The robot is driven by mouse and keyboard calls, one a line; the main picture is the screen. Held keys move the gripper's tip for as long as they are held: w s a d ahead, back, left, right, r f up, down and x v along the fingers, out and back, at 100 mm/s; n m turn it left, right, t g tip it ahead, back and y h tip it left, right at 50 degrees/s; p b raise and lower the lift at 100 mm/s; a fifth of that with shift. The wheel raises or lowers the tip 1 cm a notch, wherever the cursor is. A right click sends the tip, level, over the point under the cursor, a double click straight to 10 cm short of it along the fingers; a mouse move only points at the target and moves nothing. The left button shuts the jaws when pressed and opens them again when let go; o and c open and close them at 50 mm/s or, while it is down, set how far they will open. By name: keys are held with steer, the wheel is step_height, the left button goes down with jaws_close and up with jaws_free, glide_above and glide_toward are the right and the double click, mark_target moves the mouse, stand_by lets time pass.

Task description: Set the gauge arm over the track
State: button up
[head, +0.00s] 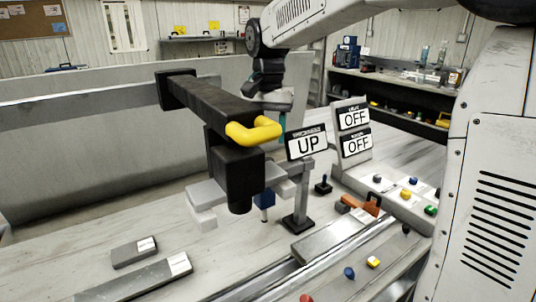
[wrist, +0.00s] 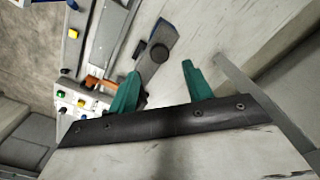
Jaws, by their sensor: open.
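The gauge arm (head: 205,103) is a thick black beam in the head view, running from a mount on the rear panel toward me. It has a yellow handle (head: 253,131) at its near end and a black block (head: 238,178) hanging below. The block appears above the bench, left of the grey metal track (head: 285,279); its exact height is unclear. My gripper (head: 282,124) is just behind and right of the handle, partly hidden by it. In the wrist view, its two teal fingers (wrist: 160,68) are spread with nothing between them. The handle is not recognisable in that view.
Two "OFF" signs (head: 354,118) stand behind a panel of coloured buttons (head: 405,194). An orange-brown piece (head: 372,205) lies by the track. Grey bars with white labels (head: 134,253) lie on the bench at left.

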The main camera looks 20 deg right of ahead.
mark_target(268, 159)
step_height(268, 159, down, 6)
steer(key=shift+f, duration=0.2)
steer(key=shift+c, duration=0.3)
jaws_close()
